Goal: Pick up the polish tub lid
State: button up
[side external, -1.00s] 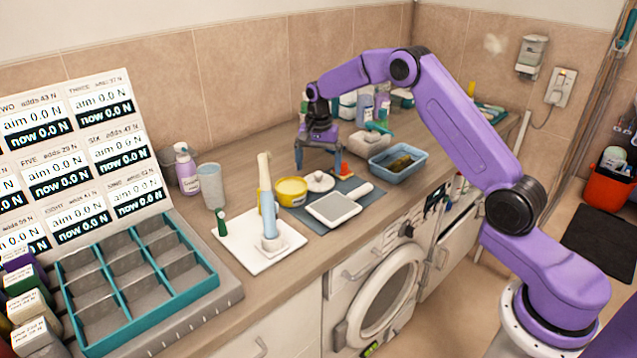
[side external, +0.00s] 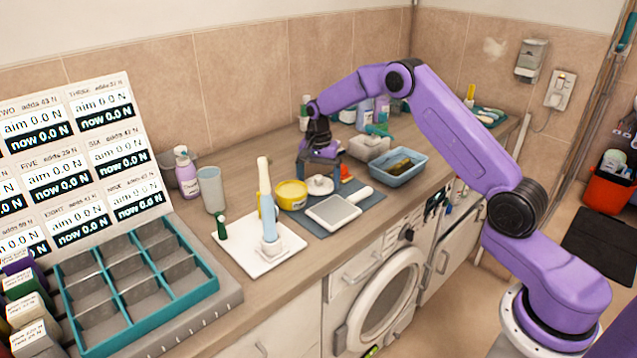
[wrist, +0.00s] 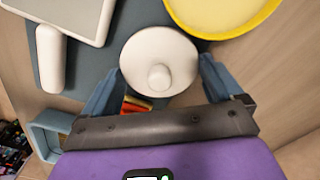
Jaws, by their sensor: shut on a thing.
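The polish tub lid (side external: 320,185) is a round white disc with a central knob, lying on the dark grey mat. It also shows in the wrist view (wrist: 158,58), knob facing the camera. My gripper (side external: 319,177) is down over the lid, one finger on each side. In the wrist view my gripper (wrist: 160,75) has its blue fingers against the lid's opposite edges, shut on it. I see no clear gap between lid and mat. The open yellow polish tub (side external: 291,196) stands just left of the lid; part of it shows in the wrist view (wrist: 222,15).
A white flat-faced device (side external: 333,210) lies in front of the lid on the mat (side external: 368,201). A blue basin (side external: 398,176) stands to the right. A small red-orange item (side external: 346,173) is close behind my gripper. A white board (side external: 287,250) lies nearer the camera.

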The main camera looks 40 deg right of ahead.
aim_at(319, 176)
jog(key=shift+r, duration=0.1)
jog(key=shift+r, duration=0.55)
notch_tip(319, 176, up, 2)
jog(key=shift+r, duration=0.1)
jog(key=s+a+r, duration=0.1)
jog(key=s+r, duration=0.8)
jog(key=s, duration=0.5)
jog(key=w+a+f, duration=0.2)
jog(key=w+a, duration=0.6)
jog(key=w, duration=0.6)
jog(key=shift+a+f, duration=0.2)
jog(key=shift+f, duration=2.5)
jog(key=shift+f, duration=0.6)
